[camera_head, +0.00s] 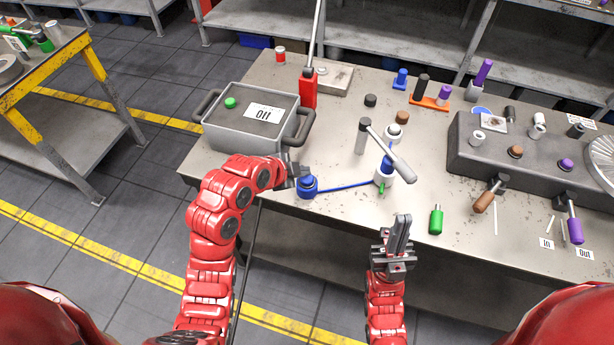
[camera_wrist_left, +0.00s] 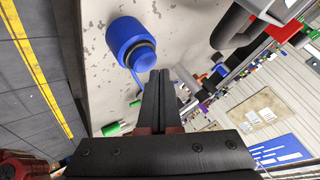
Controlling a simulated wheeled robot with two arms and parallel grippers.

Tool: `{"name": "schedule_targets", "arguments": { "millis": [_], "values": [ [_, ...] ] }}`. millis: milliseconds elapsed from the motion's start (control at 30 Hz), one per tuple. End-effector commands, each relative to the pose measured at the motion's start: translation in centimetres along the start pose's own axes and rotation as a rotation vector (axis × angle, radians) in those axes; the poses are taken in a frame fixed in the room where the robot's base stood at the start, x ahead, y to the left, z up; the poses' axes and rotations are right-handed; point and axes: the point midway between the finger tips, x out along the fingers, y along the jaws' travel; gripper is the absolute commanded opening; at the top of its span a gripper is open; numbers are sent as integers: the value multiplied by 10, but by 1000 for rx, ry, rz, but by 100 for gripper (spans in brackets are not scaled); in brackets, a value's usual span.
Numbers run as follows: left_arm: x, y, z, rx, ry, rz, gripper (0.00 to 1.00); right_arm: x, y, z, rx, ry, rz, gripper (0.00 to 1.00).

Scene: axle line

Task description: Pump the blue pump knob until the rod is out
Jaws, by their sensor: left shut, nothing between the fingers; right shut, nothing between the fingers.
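I cannot tell how far any rod stands out. My left gripper (camera_head: 301,172) is shut and empty, close beside the knob on its far left side. In the left wrist view the knob (camera_wrist_left: 126,36) is left of the shut fingertips (camera_wrist_left: 160,76); contact is unclear.
A grey-handled tool (camera_head: 391,153) leans over the cylinder. A green-handled item (camera_head: 436,220) and a dark fixture (camera_head: 468,158) are to the right.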

Motion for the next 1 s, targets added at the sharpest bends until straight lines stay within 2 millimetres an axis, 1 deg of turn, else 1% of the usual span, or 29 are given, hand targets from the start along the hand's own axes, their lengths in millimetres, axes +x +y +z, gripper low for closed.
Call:
{"name": "schedule_targets", "arguments": {
  "millis": [467,1000],
  "values": [
    [-5,-4,-3,0,0,-1,0,1,0,0,0,0,0,0],
    [-37,-27,-26,-1,-1,1,0,6,0,-1,0,0,0,0]
  ]
}}
